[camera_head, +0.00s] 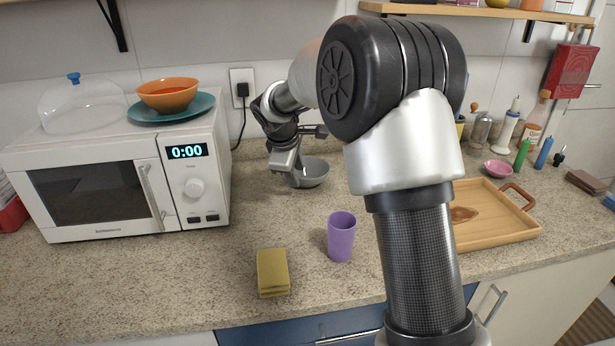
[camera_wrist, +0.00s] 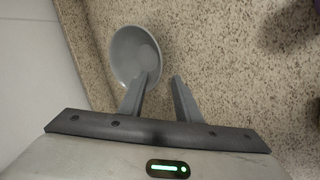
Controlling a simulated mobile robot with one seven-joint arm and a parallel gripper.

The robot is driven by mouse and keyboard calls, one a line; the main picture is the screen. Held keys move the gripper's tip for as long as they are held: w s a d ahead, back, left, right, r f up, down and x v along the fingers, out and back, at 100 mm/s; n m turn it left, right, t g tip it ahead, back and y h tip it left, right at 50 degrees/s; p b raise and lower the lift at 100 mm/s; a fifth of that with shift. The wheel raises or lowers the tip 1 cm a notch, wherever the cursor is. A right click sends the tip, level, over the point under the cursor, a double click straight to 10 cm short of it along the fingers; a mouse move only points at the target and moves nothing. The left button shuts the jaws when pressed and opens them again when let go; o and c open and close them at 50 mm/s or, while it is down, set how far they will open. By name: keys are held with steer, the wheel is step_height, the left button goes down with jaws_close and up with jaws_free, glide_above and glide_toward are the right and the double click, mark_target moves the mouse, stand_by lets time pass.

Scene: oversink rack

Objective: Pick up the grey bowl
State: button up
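The grey bowl (camera_head: 316,173) stands upright on the speckled counter near the back wall, partly hidden behind my gripper (camera_head: 294,181) in the head view. In the wrist view the bowl (camera_wrist: 132,50) lies ahead of the fingers, at upper left. My gripper (camera_wrist: 160,77) is open, with a clear gap between its fingers. The left fingertip overlaps the bowl's near right side, and the right fingertip is outside the bowl over the counter. The bowl's near right rim shows between them. I cannot tell whether either finger touches the bowl.
A white microwave (camera_head: 120,185) stands left of the bowl, carrying a teal plate (camera_head: 195,107) with an orange bowl (camera_head: 168,95). A purple cup (camera_head: 341,237) and a yellow sponge (camera_head: 272,272) are nearer the front. A wooden tray (camera_head: 490,238) is at right. The wall is close behind.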

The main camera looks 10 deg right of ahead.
mark_target(300, 179)
steer(key=x, duration=0.2)
steer(key=b+x, duration=0.1)
steer(key=x, duration=0.1)
steer(key=shift+d+f, duration=0.25)
steer(key=shift+d, duration=0.05)
jaws_close()
steer(key=shift+r, duration=0.1)
steer(key=shift+r, duration=0.1)
